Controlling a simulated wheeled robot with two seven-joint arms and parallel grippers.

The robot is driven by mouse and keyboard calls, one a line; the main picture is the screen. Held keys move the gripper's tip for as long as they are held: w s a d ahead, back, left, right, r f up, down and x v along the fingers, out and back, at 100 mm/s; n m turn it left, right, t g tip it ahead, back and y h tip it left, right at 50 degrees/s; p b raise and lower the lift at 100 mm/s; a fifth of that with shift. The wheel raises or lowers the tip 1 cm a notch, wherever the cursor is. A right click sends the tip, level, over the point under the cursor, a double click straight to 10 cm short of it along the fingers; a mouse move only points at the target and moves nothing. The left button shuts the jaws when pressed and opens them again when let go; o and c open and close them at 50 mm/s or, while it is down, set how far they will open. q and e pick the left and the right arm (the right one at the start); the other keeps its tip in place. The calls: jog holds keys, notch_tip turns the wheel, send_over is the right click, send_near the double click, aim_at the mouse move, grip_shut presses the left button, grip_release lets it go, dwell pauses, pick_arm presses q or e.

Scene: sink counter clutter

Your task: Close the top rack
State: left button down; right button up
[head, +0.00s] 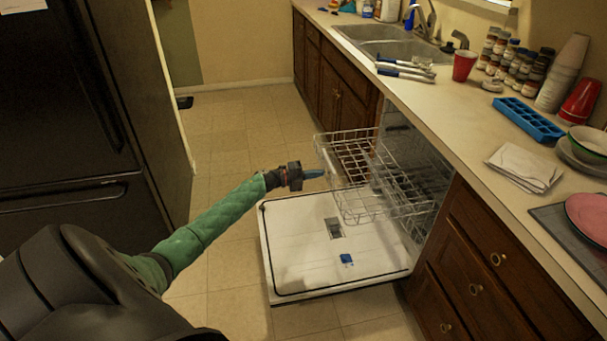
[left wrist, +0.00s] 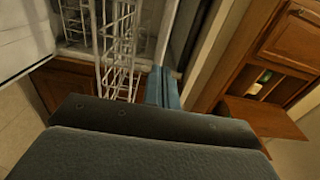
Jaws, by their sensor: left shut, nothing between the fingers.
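The white wire top rack (head: 375,180) is pulled out of the dishwasher below the counter, over the lowered white door (head: 310,245). My left gripper (head: 314,174) comes in from the left with its blue fingers shut and empty. In the head view its tip is at the rack's outer left end; I cannot tell whether it touches. In the left wrist view the blue fingers (left wrist: 162,88) are beside the white rack wires (left wrist: 115,45). The right gripper is not in view.
The counter (head: 440,105) above holds a red cup (head: 464,66), a blue tray (head: 528,119), jars and plates. Wooden drawers (head: 480,265) flank the dishwasher. A dark fridge (head: 85,120) stands at left. Tiled floor (head: 235,140) is clear between them.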

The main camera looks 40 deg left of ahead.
aim_at(335, 172)
pick_arm(q)
jog(key=shift+x, duration=1.35)
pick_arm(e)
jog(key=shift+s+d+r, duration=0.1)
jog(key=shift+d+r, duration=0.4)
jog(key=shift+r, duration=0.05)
pick_arm(q)
jog(key=shift+w, duration=0.1)
